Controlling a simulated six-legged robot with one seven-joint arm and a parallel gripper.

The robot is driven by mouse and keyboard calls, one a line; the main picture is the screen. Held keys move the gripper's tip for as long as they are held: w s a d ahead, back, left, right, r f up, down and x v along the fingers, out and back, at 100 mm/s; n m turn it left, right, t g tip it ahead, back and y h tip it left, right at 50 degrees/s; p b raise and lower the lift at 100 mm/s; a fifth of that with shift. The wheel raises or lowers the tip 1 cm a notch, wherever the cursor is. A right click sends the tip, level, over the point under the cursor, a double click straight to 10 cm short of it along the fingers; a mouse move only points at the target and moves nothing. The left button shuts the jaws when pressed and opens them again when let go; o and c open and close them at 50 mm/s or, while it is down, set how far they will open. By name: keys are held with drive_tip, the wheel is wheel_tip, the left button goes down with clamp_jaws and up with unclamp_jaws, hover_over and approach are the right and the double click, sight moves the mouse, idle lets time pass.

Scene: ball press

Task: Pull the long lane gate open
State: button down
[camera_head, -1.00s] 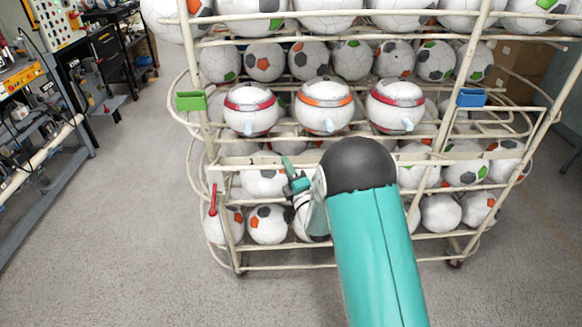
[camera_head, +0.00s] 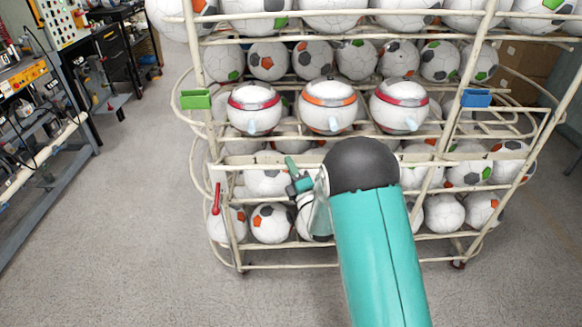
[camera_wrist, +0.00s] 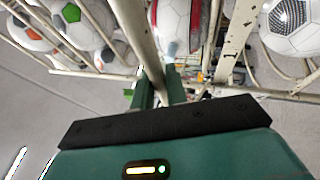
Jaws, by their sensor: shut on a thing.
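A white wire rack of soccer balls fills the head view. A long cream bar (camera_head: 245,160) crosses its front below the three banded balls; I take it for the long lane gate. My gripper (camera_head: 296,180) is at this bar, left of my arm's dark elbow, which hides part of the bar's middle. In the wrist view, the two green fingers (camera_wrist: 158,92) are closed around a cream bar (camera_wrist: 135,25) that runs up out of the picture. The exact contact is partly hidden by the dark gripper edge.
Three banded balls (camera_head: 328,105) sit above the bar, between a green tab (camera_head: 195,99) and a blue tab (camera_head: 476,98). A red handle (camera_head: 216,198) hangs at lower left. A workbench (camera_head: 35,130) stands far left. The floor (camera_head: 140,230) between is clear.

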drive_tip(key=shift+a+f, duration=0.1)
drive_tip(key=shift+a, duration=0.3)
drive_tip(key=c, duration=1.4)
unclamp_jaws()
drive_tip(key=shift+w+f, duration=0.15)
drive_tip(key=shift+w, duration=0.05)
drive_tip(key=shift+s+d, duration=0.15)
drive_tip(key=shift+d, duration=0.15)
drive_tip(key=shift+r, duration=0.2)
drive_tip(key=shift+f, duration=0.15)
drive_tip(key=s+d+f, duration=0.3)
drive_tip(key=f, duration=0.3)
drive_tip(key=s+d+f, duration=0.3)
drive_tip(key=f, duration=0.4)
drive_tip(key=shift+s, duration=0.2)
drive_tip(key=shift+s+d, duration=0.1)
